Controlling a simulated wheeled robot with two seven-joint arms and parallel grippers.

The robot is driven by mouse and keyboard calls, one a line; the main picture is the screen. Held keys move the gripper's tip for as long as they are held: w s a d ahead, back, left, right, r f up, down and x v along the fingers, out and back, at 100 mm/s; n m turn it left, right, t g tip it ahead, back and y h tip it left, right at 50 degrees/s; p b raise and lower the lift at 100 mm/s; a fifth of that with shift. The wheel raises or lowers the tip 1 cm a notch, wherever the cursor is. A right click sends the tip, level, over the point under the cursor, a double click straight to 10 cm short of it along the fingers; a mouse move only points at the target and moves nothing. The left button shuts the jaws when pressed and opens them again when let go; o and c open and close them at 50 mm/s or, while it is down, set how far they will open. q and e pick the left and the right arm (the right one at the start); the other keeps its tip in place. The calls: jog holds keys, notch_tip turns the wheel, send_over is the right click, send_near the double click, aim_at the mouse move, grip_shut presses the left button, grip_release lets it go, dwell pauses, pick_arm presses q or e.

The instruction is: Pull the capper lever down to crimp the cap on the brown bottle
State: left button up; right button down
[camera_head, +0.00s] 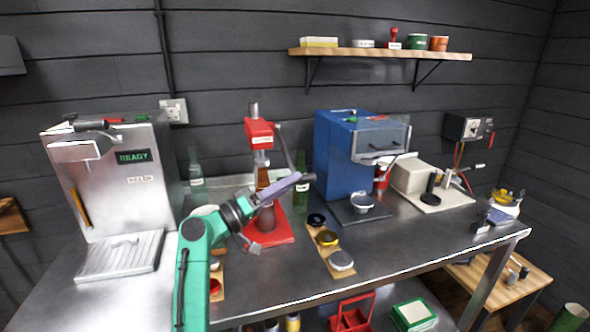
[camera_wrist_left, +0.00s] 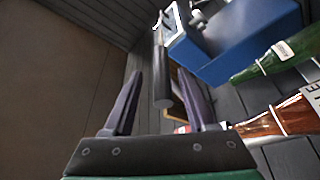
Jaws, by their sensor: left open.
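The red bottle capper (camera_head: 259,134) stands on its red base on the metal bench. The brown bottle (camera_head: 263,181) stands upright in it, partly hidden by my left arm; it also shows in the left wrist view (camera_wrist_left: 262,124). The capper lever (camera_head: 285,150) slants down to the right from the capper head, ending near my fingers. My left gripper (camera_head: 297,180) is open, in front of the capper. In the left wrist view the lever's dark grip (camera_wrist_left: 162,88) appears between the two spread fingers, with gaps on both sides. Contact is not visible. My right gripper is out of view.
A blue machine (camera_head: 338,150) is to the right, a steel machine (camera_head: 115,185) to the left. A wooden strip with lids (camera_head: 328,238) lies right of the capper base.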

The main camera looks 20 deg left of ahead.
pick_arm(q)
jog(key=shift+x, duration=1.15)
jog(key=shift+a+f, duration=0.15)
jog(key=shift+c, duration=0.4)
grip_shut()
